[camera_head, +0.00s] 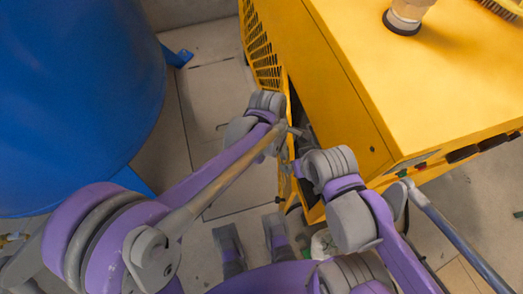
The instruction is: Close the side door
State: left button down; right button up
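The yellow cabinet (400,70) fills the upper right. Its side door (262,50), a yellow panel with dark vent slots, is on the cabinet's left side. The door stands ajar, with a dark gap between its near part and the cabinet body. My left gripper (293,131) is at the door's near part, beside the gap. My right gripper (291,168) is just below it in the picture, by the cabinet's lower near corner. Both sets of fingers are small and partly hidden by my wrists, so contact and finger opening are unclear.
A large blue tank (70,90) stands at the left, with a blue foot (178,57) on the floor. Tiled grey floor (205,95) lies free between tank and cabinet. A round fitting (408,14) stands on the cabinet top. Dark handles or latches (462,153) line its front edge.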

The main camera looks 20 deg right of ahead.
pick_arm(q)
jog(key=d, duration=0.2)
jog(key=s+d, duration=0.1)
jog(key=d, duration=0.2)
jog(key=shift+s+d, duration=0.1)
jog(key=shift+d, duration=0.2)
